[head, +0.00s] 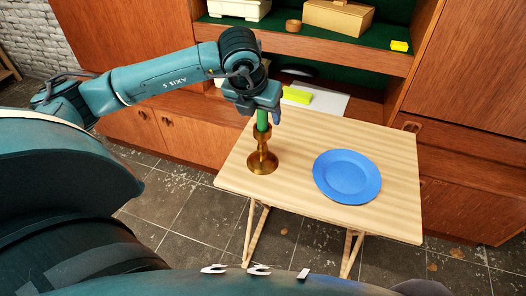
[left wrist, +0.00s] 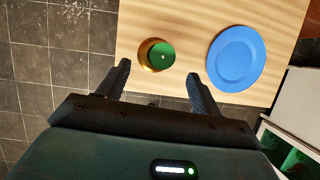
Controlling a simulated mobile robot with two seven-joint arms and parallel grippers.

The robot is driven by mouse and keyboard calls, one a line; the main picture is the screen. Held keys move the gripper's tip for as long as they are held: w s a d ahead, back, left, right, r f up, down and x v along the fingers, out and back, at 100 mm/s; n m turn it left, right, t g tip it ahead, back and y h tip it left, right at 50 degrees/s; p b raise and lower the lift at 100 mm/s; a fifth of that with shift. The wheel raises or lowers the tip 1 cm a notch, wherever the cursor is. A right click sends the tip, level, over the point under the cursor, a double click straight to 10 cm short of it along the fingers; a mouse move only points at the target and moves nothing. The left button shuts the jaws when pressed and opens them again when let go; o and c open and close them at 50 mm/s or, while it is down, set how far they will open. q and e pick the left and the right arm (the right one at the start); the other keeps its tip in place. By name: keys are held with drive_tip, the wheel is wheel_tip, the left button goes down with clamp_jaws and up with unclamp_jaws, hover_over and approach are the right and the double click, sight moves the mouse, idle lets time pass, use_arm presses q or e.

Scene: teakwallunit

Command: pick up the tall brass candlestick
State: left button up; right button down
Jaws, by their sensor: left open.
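The tall brass candlestick (head: 262,160) stands upright on the small wooden table, with a green candle (head: 262,121) in its top. In the left wrist view the candlestick (left wrist: 147,61) is seen from above, its green candle top (left wrist: 160,56) showing inside the brass rim. My left gripper (head: 264,118) is over the candlestick at the height of the candle. In the left wrist view my left gripper (left wrist: 161,78) is open, and the candlestick appears just beyond and between its two fingertips. Whether a finger touches the candle cannot be told. My right gripper is not in view.
A blue plate (head: 347,176) lies on the table (head: 307,141), right of the candlestick. The table's front right is clear.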

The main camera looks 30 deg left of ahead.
sight(260, 123)
use_arm(q)
drive_tip(key=shift+s+p+x, duration=0.15)
drive_tip(key=shift+p+x, duration=0.05)
drive_tip(key=shift+x, duration=1.35)
drive_tip(key=shift+s+p+x, duration=0.1)
drive_tip(key=shift+p+x, duration=0.05)
drive_tip(key=shift+x, duration=1.4)
drive_tip(key=shift+a, duration=0.1)
drive_tip(key=shift+c, duration=0.3)
clamp_jaws()
